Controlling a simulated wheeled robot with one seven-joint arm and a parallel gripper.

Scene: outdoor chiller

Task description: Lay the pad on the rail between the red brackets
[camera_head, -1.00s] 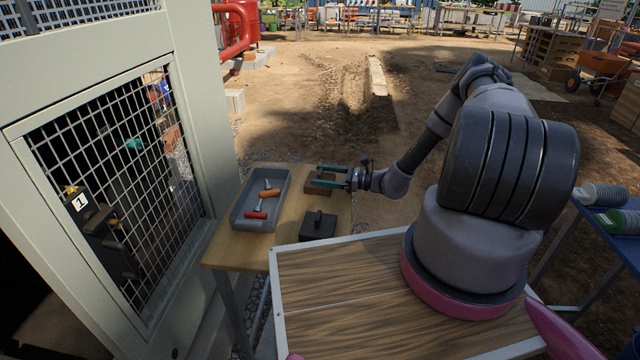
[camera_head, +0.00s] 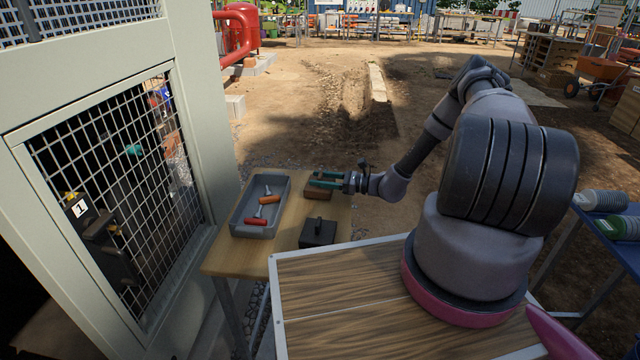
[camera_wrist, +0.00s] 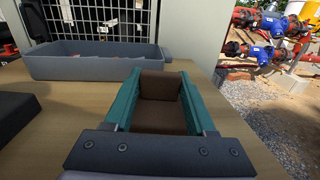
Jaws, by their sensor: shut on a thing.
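The pad appears to be the brown block (camera_head: 318,192) on the wooden table, at its far right part. It also shows in the wrist view (camera_wrist: 160,98), between the two teal fingers. My gripper (camera_head: 320,179) reaches in from the right, low over the table, and is shut on the brown block, one finger along each side. The block seems to be still at table height; I cannot tell whether it touches the top. In the wrist view my gripper (camera_wrist: 158,82) points toward the grey tray. I cannot make out the rail or the red brackets.
A grey tray (camera_head: 237,222) with orange- and red-handled tools lies left on the table (camera_head: 225,262). A black box with a handle (camera_head: 318,232) stands nearer. The cabinet (camera_head: 195,130) with a mesh panel (camera_head: 110,170) rises at left. A blue table stands right.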

